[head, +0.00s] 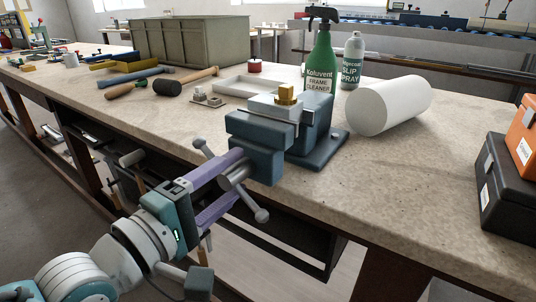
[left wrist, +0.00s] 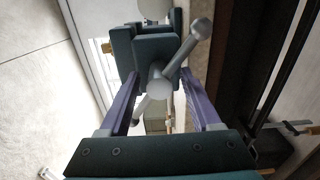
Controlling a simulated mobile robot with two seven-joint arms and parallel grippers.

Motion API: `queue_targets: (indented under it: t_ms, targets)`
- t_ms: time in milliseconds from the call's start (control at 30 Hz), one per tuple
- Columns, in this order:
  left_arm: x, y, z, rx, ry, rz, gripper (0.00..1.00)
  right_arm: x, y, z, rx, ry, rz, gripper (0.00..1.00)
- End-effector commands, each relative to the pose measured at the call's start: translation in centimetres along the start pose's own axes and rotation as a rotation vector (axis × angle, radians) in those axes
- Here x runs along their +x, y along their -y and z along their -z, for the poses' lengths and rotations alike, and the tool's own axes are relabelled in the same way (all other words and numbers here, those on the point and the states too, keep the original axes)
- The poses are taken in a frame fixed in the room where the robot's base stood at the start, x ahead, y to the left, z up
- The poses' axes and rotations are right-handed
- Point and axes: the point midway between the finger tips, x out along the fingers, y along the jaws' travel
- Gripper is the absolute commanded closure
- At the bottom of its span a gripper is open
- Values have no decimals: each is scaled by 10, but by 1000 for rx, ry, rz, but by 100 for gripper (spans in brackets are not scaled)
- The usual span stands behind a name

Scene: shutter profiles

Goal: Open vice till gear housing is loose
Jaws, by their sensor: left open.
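The blue-grey vice (head: 262,140) is fixed at the bench's front edge. The vice's grey handle bar (head: 257,208) with ball ends slants across the screw at the front, and also shows in the left wrist view (left wrist: 185,65). My left gripper (head: 238,174) is open, its two purple fingers on either side of the screw and handle hub. In the left wrist view the left gripper (left wrist: 160,82) shows gaps beside the hub.
A green spray bottle (head: 320,62), a grey spray can (head: 352,62) and a white cylinder (head: 393,105) stand or lie behind the vice. A mallet (head: 180,84) lies left. Orange and black cases (head: 508,190) sit right. Bench front right is clear.

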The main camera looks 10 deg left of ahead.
Motion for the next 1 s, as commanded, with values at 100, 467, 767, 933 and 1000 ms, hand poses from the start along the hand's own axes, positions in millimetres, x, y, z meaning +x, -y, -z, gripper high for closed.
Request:
queue_targets:
  t_ms: [100, 467, 767, 933, 1000]
  targets:
    - [-14, 0, 0, 0, 0, 3, 36, -4, 0, 1, 0, 0, 0, 27]
    - [-83, 1, 0, 0, 0, 6, 36, -13, 0, 4, 3, -1, 3, 27]
    - [-98, 0, 0, 0, -1, 2, 36, -13, 1, 4, 4, -1, 4, 27]
    - [-98, 0, 0, 2, -1, 2, 36, -13, 1, 4, 4, -1, 4, 27]
    - [-98, 1, 0, 34, -1, 2, 36, -12, 1, 4, 4, -1, 4, 27]
